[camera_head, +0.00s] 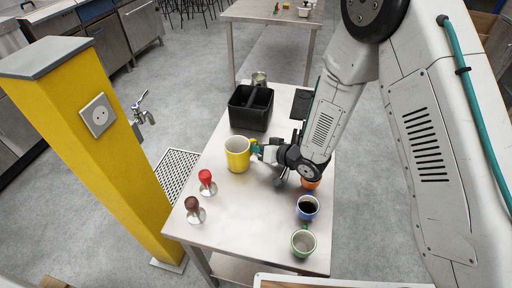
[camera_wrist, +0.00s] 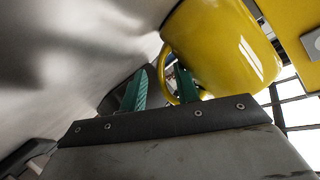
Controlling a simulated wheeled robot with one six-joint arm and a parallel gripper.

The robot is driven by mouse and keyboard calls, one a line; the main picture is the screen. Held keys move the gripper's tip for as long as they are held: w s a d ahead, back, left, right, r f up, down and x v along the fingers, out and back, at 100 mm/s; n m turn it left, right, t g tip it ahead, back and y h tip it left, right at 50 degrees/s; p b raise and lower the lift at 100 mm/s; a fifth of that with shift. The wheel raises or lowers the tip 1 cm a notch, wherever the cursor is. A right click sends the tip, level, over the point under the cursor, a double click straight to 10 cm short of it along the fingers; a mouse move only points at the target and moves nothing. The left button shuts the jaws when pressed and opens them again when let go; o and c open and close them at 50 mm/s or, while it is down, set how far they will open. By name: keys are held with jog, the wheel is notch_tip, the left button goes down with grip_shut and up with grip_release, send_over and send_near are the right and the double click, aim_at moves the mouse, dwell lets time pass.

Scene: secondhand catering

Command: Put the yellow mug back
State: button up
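The yellow mug (camera_head: 238,155) is upright at the left edge of the metal table (camera_head: 250,215), its handle side toward my gripper (camera_head: 256,150). In the wrist view the mug's glossy body (camera_wrist: 225,50) fills the upper right. The green fingers of my gripper (camera_wrist: 162,80) are apart, one on each side of the handle (camera_wrist: 165,62). The handle lies near the right finger; a gap shows on the left. Whether a finger touches the handle is hard to tell. The mug's base appears to be on the table.
A blue mug (camera_head: 307,208), a green mug (camera_head: 303,243) and a partly hidden orange mug (camera_head: 311,183) stand along the right side. Red-handled (camera_head: 207,182) and brown-handled (camera_head: 195,209) tampers stand front left. A black bin (camera_head: 250,108) is behind. A yellow post (camera_head: 95,140) rises left.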

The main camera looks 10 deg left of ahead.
jog(key=v, duration=0.7)
jog(key=shift+s+d+r, duration=0.1)
jog(key=shift+d+r, duration=0.05)
